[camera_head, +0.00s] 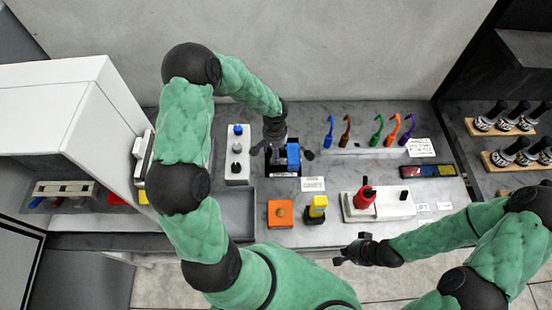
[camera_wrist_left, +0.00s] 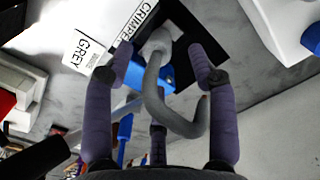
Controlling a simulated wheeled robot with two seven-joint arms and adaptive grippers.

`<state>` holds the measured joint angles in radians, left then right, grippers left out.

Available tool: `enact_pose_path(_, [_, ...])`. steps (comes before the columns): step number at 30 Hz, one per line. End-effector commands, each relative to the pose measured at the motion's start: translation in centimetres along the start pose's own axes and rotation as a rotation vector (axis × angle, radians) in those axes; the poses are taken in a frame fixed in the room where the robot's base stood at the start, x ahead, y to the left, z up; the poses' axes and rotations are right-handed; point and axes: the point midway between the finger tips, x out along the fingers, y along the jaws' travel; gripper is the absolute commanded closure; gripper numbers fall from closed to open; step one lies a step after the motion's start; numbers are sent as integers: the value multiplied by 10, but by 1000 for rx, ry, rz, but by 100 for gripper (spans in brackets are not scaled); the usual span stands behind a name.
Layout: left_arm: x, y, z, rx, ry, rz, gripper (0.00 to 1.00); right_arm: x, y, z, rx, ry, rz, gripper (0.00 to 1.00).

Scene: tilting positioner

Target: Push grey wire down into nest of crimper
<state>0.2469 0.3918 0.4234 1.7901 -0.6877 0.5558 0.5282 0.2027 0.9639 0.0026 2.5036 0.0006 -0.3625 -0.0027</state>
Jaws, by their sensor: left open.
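The crimper (camera_head: 292,157), a black block with a blue part, stands at the back middle of the bench. Its black top and a CRIMPER label (camera_wrist_left: 138,18) show in the left wrist view. The grey wire (camera_wrist_left: 153,90) rises from a pale round end at the crimper and curls into a hook between my fingers. My left gripper (camera_head: 275,152) is over the crimper, its fingers open around the wire without visibly gripping it. How deep the wire's end sits is hidden. My right gripper (camera_head: 345,255) hangs at the bench's front edge, away from the crimper; its opening is unclear.
A white block with buttons (camera_head: 238,168) stands left of the crimper. Several coloured hooked wires (camera_head: 376,130) stand in a rack at right. An orange button box (camera_head: 280,213), a yellow-black piece (camera_head: 318,207) and a red-handled fixture (camera_head: 366,198) sit in front.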

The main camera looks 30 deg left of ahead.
Motion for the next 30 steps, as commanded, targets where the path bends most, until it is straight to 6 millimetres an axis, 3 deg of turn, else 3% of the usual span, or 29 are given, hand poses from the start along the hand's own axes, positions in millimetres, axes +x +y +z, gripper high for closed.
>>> enact_pose_path(13, [48,2,0,-1,-3,0,43,-4,-2,0,0,1,0,100])
enact_pose_path(23, [54,2,0,-2,1,1,43,-4,-2,0,0,1,0,100])
enact_pose_path(29, [54,2,0,-1,0,0,99,-4,-2,0,0,1,0,100])
enact_pose_path(30, [54,2,0,-1,-1,0,100,-4,-2,0,0,1,0,100])
